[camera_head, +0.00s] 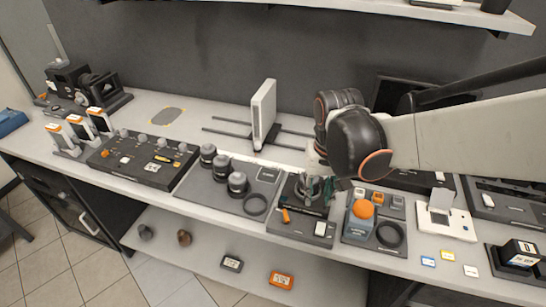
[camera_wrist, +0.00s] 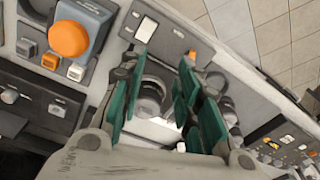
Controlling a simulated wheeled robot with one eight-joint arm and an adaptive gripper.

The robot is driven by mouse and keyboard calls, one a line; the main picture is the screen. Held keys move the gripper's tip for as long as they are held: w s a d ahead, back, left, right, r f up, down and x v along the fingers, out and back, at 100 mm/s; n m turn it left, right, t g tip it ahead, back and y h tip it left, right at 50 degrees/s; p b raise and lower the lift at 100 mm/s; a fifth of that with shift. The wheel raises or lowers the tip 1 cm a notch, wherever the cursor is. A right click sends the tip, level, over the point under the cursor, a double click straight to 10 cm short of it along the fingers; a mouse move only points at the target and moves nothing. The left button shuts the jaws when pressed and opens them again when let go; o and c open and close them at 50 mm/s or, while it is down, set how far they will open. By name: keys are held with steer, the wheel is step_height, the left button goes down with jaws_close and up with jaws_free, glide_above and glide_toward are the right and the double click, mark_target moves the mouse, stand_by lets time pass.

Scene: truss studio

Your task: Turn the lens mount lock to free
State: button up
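My gripper (camera_head: 314,187) is over a dark tray (camera_head: 297,233) at the front of the bench. In the wrist view its green-padded fingers (camera_wrist: 155,92) are apart, with a dark, ringed cylindrical part (camera_wrist: 150,100), apparently the lens mount, showing between them. I cannot tell whether either finger touches it. An orange tab (camera_head: 285,215) stands on the tray's left side; it also shows in the wrist view (camera_wrist: 192,55). A small white label or button (camera_head: 320,228) is at the tray's front right. In the head view the gripper largely hides the mount. The lock's position cannot be read.
Left is a tray with several dark lenses (camera_head: 238,183). A white upright panel (camera_head: 263,113) stands behind. A lower shelf holds an orange box (camera_head: 281,280).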

steer(key=w+a+f+p, duration=0.1)
steer(key=w+a+f, duration=0.1)
steer(key=a, duration=0.1)
steer(key=r+n+p, duration=0.1)
steer(key=n+p, duration=0.1)
glide_above(286, 215)
steer(key=shift+g, duration=0.4)
step_height(286, 215, down, 13)
steer(key=b, duration=1)
steer(key=shift+w+f, duration=0.1)
steer(key=shift+f, duration=0.1)
jaws_close()
